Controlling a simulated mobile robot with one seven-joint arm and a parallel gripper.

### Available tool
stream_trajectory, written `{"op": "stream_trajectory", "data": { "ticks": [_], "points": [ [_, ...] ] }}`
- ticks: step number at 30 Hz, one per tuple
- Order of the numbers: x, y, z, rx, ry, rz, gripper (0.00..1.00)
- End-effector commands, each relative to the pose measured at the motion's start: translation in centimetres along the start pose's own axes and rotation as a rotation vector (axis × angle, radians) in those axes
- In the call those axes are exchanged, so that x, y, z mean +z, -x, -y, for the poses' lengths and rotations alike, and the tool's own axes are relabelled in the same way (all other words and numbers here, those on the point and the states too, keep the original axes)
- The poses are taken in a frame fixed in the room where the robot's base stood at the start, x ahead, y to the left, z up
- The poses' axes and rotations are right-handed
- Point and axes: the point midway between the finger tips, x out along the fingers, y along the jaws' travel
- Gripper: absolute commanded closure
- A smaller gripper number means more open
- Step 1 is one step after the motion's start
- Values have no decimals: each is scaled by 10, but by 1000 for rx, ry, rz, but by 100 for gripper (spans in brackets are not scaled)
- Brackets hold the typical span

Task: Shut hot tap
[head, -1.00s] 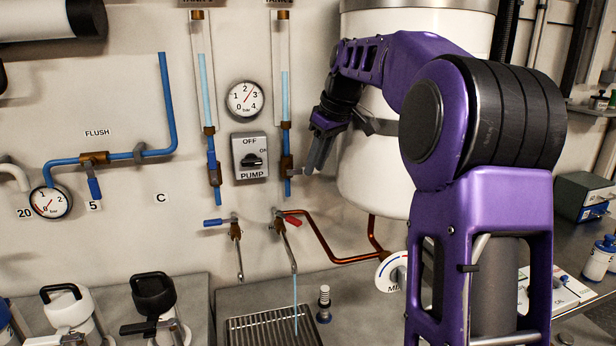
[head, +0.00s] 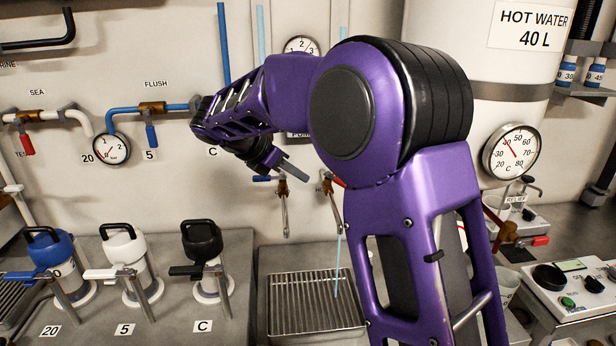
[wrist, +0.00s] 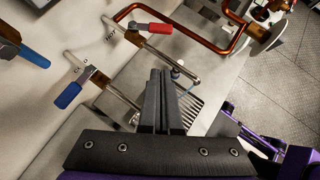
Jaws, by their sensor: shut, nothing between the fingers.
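The hot tap has a red lever (head: 338,181), partly hidden by my arm in the head view. Its lever (wrist: 153,28) shows fully in the wrist view, beside the brass body and long spout (wrist: 165,58). A thin stream of water (head: 337,265) falls from the spout onto the drain grid. The cold tap's blue lever (head: 263,178) is left of it and also shows in the wrist view (wrist: 67,95). My gripper (head: 306,171) is shut and empty, appearing between the two levers. In the wrist view its fingertips (wrist: 160,72) point toward the hot tap, apart from the red lever.
The drain grid (head: 310,302) is below the taps. Several lidded bottles (head: 204,262) stand on the bench at left. The hot water tank (head: 460,60) is at the right. A copper pipe (wrist: 185,50) runs beside the red lever.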

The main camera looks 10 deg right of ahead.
Motion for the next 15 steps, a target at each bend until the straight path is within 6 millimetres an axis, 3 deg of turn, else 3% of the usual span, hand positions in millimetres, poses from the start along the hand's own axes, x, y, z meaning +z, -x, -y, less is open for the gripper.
{"op": "stream_trajectory", "data": {
  "ticks": [9,15],
  "points": [
    [-2,-71,1,-5,-3,-4,100],
    [14,-98,1,-3,-6,-3,100]
  ]
}}
